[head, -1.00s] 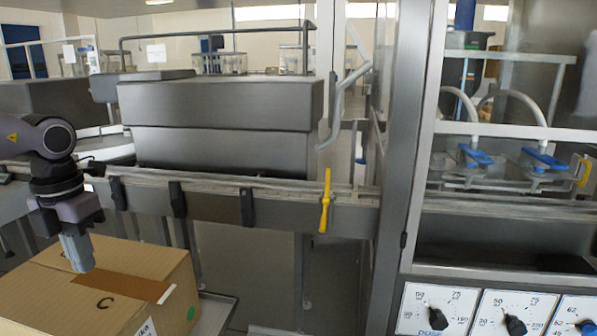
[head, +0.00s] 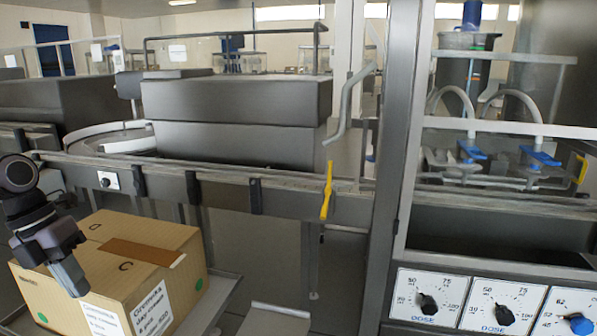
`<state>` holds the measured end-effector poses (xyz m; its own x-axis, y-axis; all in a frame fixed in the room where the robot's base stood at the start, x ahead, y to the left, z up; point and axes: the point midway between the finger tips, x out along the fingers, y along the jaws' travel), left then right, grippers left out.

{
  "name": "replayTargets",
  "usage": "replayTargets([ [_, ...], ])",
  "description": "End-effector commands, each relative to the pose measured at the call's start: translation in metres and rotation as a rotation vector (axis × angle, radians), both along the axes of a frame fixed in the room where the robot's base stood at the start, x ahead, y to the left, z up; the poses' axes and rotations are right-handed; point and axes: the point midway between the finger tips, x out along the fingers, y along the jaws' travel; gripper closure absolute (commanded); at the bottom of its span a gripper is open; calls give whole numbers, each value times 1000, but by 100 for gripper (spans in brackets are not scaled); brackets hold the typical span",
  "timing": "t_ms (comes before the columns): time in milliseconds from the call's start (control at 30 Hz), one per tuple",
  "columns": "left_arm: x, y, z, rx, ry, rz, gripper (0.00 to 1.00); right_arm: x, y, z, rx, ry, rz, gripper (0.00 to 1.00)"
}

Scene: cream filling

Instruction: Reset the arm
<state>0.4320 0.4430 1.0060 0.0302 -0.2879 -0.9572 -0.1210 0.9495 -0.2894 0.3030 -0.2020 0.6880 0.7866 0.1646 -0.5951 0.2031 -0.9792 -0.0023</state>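My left gripper (head: 70,278) is at the left edge of the head view, pointing down in front of the cardboard box. Its fingers look close together, but I cannot tell whether they are shut or hold anything. My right gripper is not in view.
A closed cardboard box (head: 135,262) with white labels sits on a metal shelf (head: 222,290) at the lower left. A conveyor rail (head: 225,192) with a yellow handle (head: 327,190) runs behind it. A steel machine frame (head: 392,150) and dose dials (head: 427,298) stand at right.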

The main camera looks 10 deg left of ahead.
Motion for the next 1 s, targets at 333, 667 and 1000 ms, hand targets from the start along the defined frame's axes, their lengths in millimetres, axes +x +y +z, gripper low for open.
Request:
replayTargets([
  [333, -50, 26, -70, -338, 1, 241, 100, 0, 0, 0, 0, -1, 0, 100],
  [667, -101, 17, -142, -668, 0, 475, 100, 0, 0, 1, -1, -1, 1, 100],
  [1000, -144, -25, -202, -988, 0, 703, 100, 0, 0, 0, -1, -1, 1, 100],
])
